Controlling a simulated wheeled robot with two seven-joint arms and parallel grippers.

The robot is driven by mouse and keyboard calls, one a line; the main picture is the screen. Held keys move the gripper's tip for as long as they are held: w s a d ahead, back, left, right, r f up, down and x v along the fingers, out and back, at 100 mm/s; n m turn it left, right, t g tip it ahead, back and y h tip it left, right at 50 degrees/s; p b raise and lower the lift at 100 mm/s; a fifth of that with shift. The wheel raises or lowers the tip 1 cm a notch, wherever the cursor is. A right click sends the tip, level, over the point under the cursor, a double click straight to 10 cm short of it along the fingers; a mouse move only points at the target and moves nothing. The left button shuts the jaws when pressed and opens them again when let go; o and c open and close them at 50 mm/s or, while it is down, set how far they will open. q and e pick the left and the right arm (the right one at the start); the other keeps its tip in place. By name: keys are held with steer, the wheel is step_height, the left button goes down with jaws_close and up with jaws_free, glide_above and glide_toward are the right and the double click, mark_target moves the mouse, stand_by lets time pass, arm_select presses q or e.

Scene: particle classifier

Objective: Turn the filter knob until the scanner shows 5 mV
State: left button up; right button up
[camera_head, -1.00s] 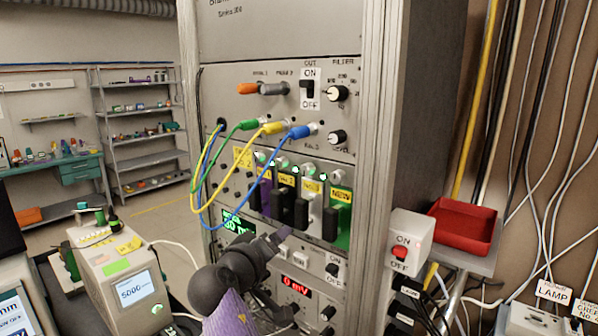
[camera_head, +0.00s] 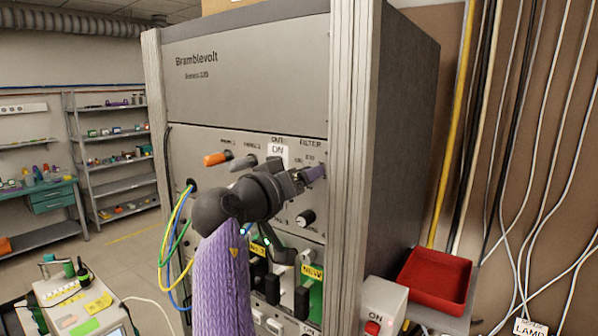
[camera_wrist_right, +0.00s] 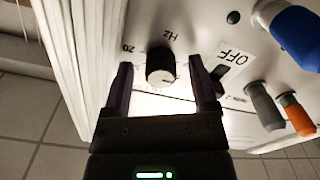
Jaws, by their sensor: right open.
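The filter knob (camera_wrist_right: 161,66), black with a pale pointer face, shows in the right wrist view beside the "Hz" and "20" marks. My right gripper (camera_wrist_right: 161,80) is open, with one dark purple finger on each side of the knob. I cannot tell whether either finger touches it. In the head view the right gripper (camera_head: 312,176) is at the panel under the FILTER label and hides the knob. No mV readout is in view now. My left gripper is not in view.
A second black knob (camera_head: 306,218) sits below my gripper. The OUT switch (camera_wrist_right: 217,78), a blue plug (camera_wrist_right: 292,25), a grey plug (camera_wrist_right: 263,103) and an orange plug (camera_wrist_right: 297,115) are near. A red tray (camera_head: 434,281) and an ON switch box (camera_head: 378,322) stand right of the cabinet.

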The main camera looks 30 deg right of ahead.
jaws_close()
steer(key=shift+f, duration=0.1)
steer(key=shift+w+m+b, duration=0.1)
steer(key=shift+m+b, duration=3.15)
steer(key=shift+m, duration=1.05)
jaws_free()
